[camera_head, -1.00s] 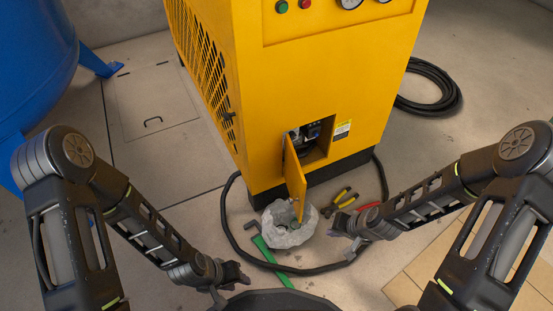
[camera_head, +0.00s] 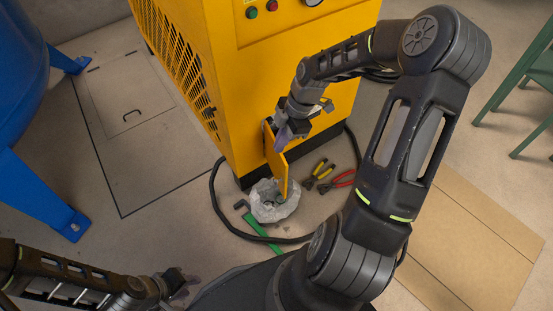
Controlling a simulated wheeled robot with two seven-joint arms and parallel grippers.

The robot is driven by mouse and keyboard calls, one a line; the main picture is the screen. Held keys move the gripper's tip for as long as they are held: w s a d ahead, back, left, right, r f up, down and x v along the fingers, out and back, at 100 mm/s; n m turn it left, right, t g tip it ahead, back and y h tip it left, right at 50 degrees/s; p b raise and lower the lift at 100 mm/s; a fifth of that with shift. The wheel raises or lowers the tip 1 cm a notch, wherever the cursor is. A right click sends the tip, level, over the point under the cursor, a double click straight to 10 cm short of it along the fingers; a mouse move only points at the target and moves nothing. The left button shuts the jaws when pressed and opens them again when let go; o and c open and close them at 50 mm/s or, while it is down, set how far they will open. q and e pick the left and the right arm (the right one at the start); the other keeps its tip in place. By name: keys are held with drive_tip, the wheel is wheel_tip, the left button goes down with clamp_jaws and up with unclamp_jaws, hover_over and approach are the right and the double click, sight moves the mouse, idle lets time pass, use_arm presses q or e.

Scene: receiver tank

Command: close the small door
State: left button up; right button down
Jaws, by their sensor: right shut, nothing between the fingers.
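The small door (camera_head: 276,160) is a yellow panel low on the front of the yellow machine (camera_head: 240,75). It stands open, swung outward, with its edge toward me. My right gripper (camera_head: 281,138) is shut and empty, at the upper part of the door on its right side; I cannot tell whether it touches. My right arm hides most of the opening behind the door. My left gripper (camera_head: 181,283) is low at the left, far from the door, and I cannot tell whether its fingers are apart.
A crumpled pale bag (camera_head: 274,203) sits on the floor right under the door. Pliers (camera_head: 320,172), a green tool (camera_head: 262,234) and a black hose (camera_head: 222,215) lie around it. A blue tank (camera_head: 25,90) stands left. Cardboard (camera_head: 470,235) lies at right.

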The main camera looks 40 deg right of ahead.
sight(283, 160)
drive_tip(key=shift+f, duration=0.1)
drive_tip(key=s+b+x, duration=0.1)
drive_tip(key=b+x, duration=0.3)
drive_tip(key=x, duration=0.6)
drive_tip(key=d, duration=0.3)
drive_tip(key=shift+d, duration=0.4)
drive_tip(key=shift+d, duration=0.15)
